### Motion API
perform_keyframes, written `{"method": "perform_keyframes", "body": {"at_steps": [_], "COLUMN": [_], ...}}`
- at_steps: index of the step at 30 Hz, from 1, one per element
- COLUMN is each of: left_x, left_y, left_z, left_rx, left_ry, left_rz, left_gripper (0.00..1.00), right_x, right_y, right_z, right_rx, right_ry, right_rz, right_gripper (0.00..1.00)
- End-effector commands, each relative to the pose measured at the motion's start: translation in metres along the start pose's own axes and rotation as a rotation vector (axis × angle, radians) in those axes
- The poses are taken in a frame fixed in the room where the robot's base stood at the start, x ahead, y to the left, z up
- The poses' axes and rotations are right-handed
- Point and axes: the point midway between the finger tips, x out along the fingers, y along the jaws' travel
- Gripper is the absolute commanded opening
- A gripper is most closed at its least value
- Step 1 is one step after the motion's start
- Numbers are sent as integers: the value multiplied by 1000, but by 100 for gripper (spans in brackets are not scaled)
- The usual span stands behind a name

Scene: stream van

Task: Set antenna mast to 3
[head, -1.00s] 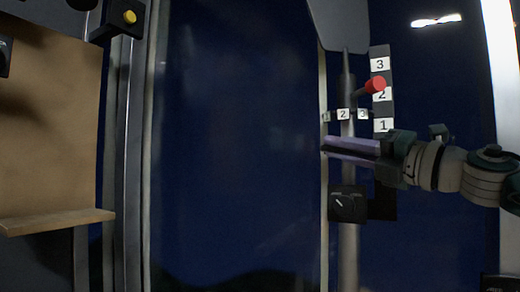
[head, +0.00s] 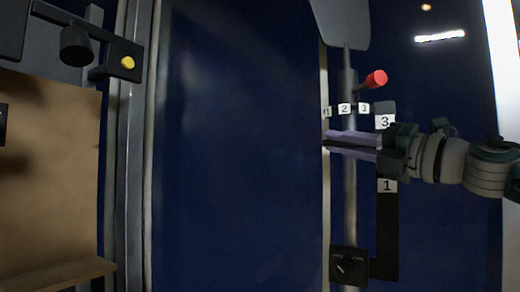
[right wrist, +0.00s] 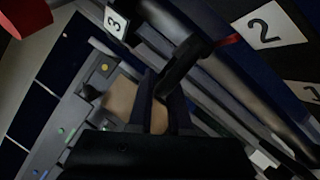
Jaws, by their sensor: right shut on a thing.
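The antenna mast (head: 350,195) is a grey upright pole with a flat panel (head: 342,22) at its top. A red knob (head: 376,78) sticks out from its upper part, above the label 3 (head: 385,121) of the black scale strip. A collar with small tags 1, 2 and 3 (head: 345,108) sits below the knob. My right gripper (head: 338,143) is shut on the mast just below the collar. It hides the strip's label 2; the label 1 (head: 387,185) shows below. In the right wrist view, a dark bar (right wrist: 180,67) lies at the fingertips. My left gripper is out of view.
A black box with a dial (head: 349,267) sits low on the mast. A brown board (head: 45,180) with a ledge and a black bracket with a yellow button (head: 127,62) stand at the left. The dark blue panel (head: 240,150) between is bare.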

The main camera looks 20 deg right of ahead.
Motion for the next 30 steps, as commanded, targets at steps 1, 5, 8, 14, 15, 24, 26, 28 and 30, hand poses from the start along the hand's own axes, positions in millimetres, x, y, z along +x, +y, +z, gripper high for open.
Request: {"method": "perform_keyframes", "body": {"at_steps": [1, 5, 8, 14, 15, 24, 26, 28, 30], "left_x": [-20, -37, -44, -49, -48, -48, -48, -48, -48], "left_y": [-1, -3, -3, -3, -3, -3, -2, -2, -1], "left_z": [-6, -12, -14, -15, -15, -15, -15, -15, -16], "left_rx": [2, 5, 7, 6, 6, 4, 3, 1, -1], "left_ry": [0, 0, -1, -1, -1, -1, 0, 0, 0], "left_rz": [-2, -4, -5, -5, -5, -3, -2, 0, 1], "left_gripper": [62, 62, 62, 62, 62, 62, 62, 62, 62], "right_x": [5, 10, 12, 13, 13, 13, 13, 13, 12], "right_y": [21, 37, 45, 50, 50, 48, 48, 48, 48], "right_z": [11, 22, 26, 29, 29, 29, 29, 29, 29], "right_rx": [0, 0, 1, 1, 1, 1, 1, 1, 1], "right_ry": [0, 0, 0, -1, -1, -1, 0, 0, 0], "right_rz": [5, 4, 5, 5, 5, 4, 4, 3, 2], "right_gripper": [0, 0, 0, 0, 0, 20, 27, 35, 43]}}
